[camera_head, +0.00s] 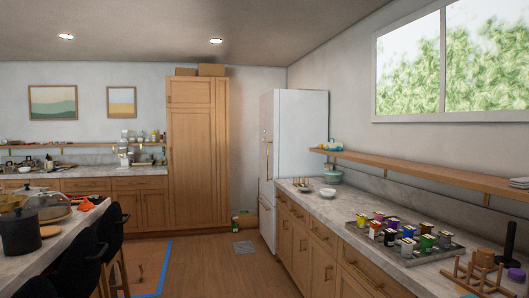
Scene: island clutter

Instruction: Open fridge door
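The white fridge (300,140) stands against the back of the room, right of the tall wooden cabinet. Its side panel faces me and its front faces left, seen at a steep angle. The fridge door (267,150) looks shut, with a thin handle along the front. A lower door or drawer front (267,215) shows beneath it. Neither of my grippers is in view.
The right counter (345,214) runs up to the fridge and holds a tray (425,256) of small containers. An island (55,240) with dark chairs (110,235) stands at left.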

